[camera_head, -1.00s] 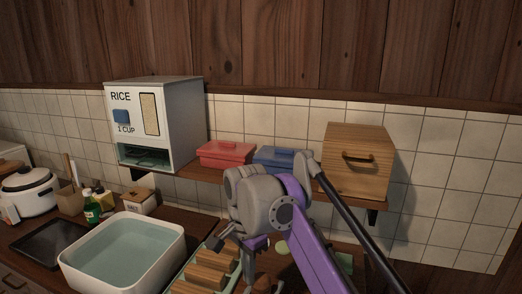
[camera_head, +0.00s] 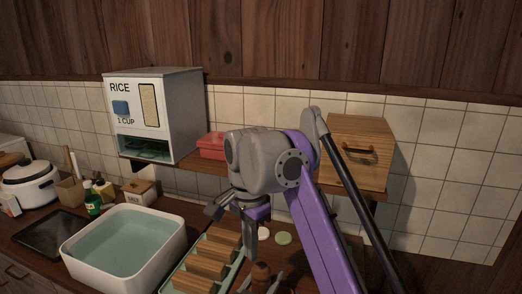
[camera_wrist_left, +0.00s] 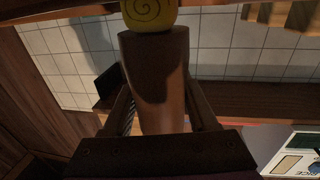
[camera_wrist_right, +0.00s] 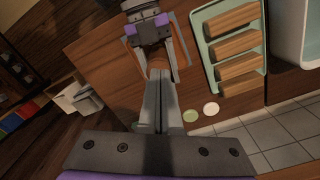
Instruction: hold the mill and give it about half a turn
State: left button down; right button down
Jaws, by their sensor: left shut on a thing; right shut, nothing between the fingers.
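The mill (camera_head: 261,269) is a brown wooden piece that stands low in the head view, near the front edge. My left gripper (camera_head: 261,285) is shut on it from the front. In the left wrist view the brown mill (camera_wrist_left: 160,85) fills the space between the fingers. A yellow piece with a spiral mark (camera_wrist_left: 150,13) adjoins its end; I cannot tell whether it belongs to the mill. My right gripper (camera_head: 251,252) is shut and empty, just above the mill and pointing down. In the right wrist view its closed fingers (camera_wrist_right: 158,78) hide part of the mill (camera_wrist_right: 157,63).
A green tray (camera_head: 186,263) with several wooden blocks and a white water basin (camera_head: 72,255) stand to the left. A green disc (camera_head: 283,238) and a pale disc (camera_head: 263,236) lie behind. A rice dispenser (camera_head: 180,110) and wooden box (camera_head: 345,150) sit on the shelf.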

jog(key=shift+s+d+f, duration=0.15)
jog(key=shift+s+f, duration=0.05)
jog(key=shift+f, duration=1.25)
jog(key=shift+s+d+f, duration=0.1)
jog(key=shift+s+f, duration=0.05)
jog(key=shift+f, duration=1.25)
jog(key=shift+w+d, duration=0.1)
jog(key=shift+w, duration=0.05)
jog(key=shift+w+a, duration=0.35)
jog(key=shift+w, duration=0.25)
jog(key=shift+a, duration=0.15)
notch_tip(320, 180, up, 6)
send_over(254, 267)
jog(key=s+a, duration=0.1)
jog(key=a, duration=0.1)
jog(key=shift+s+d, duration=0.15)
jog(key=shift+d, duration=0.1)
